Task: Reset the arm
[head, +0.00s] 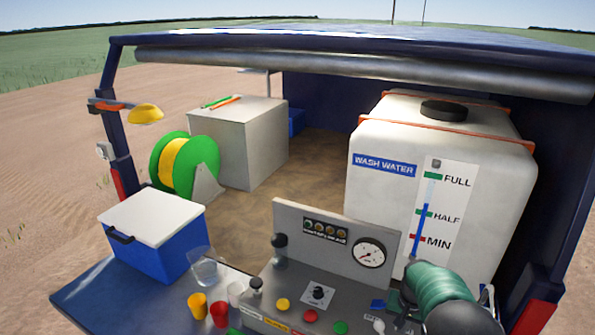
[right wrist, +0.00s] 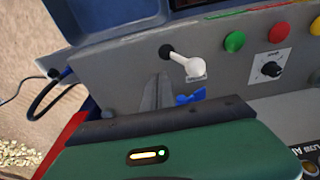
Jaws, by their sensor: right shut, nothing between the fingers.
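My right arm comes in from the lower right in the head view, its green gripper body beside the right end of the grey control panel (head: 330,235). My right gripper (head: 402,305) is shut and empty. In the right wrist view its grey fingers (right wrist: 160,92) are together beside a white-knobbed lever (right wrist: 190,65) and a small blue part (right wrist: 190,97). Whether the fingers touch the panel, I cannot tell. The white knob (head: 378,325) also shows in the head view. My left gripper is in neither view.
A white wash-water tank (head: 400,130) stands behind the gripper. Yellow (head: 283,304), red (head: 311,316) and green (head: 340,327) buttons sit on the panel. A blue cooler (head: 160,250) and cups stand at the left. A green reel (head: 205,150) and a grey box (head: 262,150) are farther back.

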